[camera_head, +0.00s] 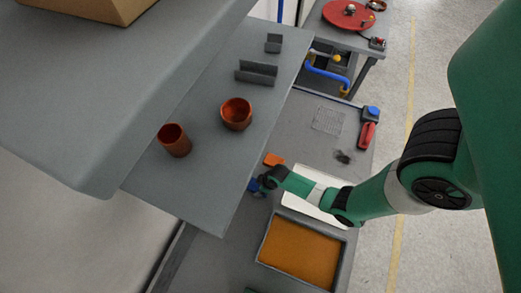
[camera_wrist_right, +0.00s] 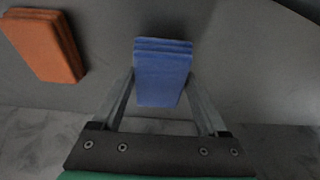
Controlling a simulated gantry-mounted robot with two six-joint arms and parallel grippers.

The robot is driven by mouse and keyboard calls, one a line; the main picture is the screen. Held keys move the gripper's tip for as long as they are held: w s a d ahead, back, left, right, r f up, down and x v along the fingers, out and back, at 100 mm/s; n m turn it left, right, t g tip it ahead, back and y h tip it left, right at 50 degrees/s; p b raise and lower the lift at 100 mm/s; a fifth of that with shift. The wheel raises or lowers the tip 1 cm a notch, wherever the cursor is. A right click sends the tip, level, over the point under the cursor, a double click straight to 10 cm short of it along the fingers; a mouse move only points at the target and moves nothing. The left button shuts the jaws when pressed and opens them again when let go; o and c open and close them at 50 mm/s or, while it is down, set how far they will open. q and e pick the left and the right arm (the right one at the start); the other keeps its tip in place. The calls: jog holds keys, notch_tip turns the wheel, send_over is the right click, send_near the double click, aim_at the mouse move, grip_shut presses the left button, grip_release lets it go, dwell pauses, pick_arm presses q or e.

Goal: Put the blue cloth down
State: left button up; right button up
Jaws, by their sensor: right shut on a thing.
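The blue cloth (camera_wrist_right: 163,75) is a folded, layered block between the two fingers of my right gripper (camera_wrist_right: 162,100) in the right wrist view. The gripper is shut on its sides. In the head view my right gripper (camera_head: 259,184) is at the edge of the grey shelf, left of the white panel, and mostly hides the cloth. I cannot tell whether the cloth touches the grey surface below. An orange folded cloth (camera_wrist_right: 45,45) lies to its left in the wrist view; it also shows in the head view (camera_head: 274,159). My left gripper is not in view.
A grey tray with an orange inside (camera_head: 264,251) lies below my right arm. Two copper pots (camera_head: 236,114) (camera_head: 174,140) and grey holders (camera_head: 256,72) stand on the grey shelf. A red tool (camera_head: 367,135) lies at the bench's right edge.

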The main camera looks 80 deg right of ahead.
pick_arm(q)
jog(key=shift+f, duration=0.45)
pick_arm(e)
jog(key=shift+f, duration=0.75)
jog(key=shift+f, duration=0.15)
pick_arm(q)
jog(key=shift+a+f, duration=0.1)
pick_arm(e)
jog(key=o, duration=1.3)
jog(key=shift+a, duration=0.15)
jog(key=shift+o, duration=0.2)
pick_arm(q)
notch_tip(320, 180, up, 10)
jog(key=p, duration=1)
pick_arm(e)
jog(key=v, duration=1.2)
pick_arm(q)
jog(key=shift+s, duration=0.1)
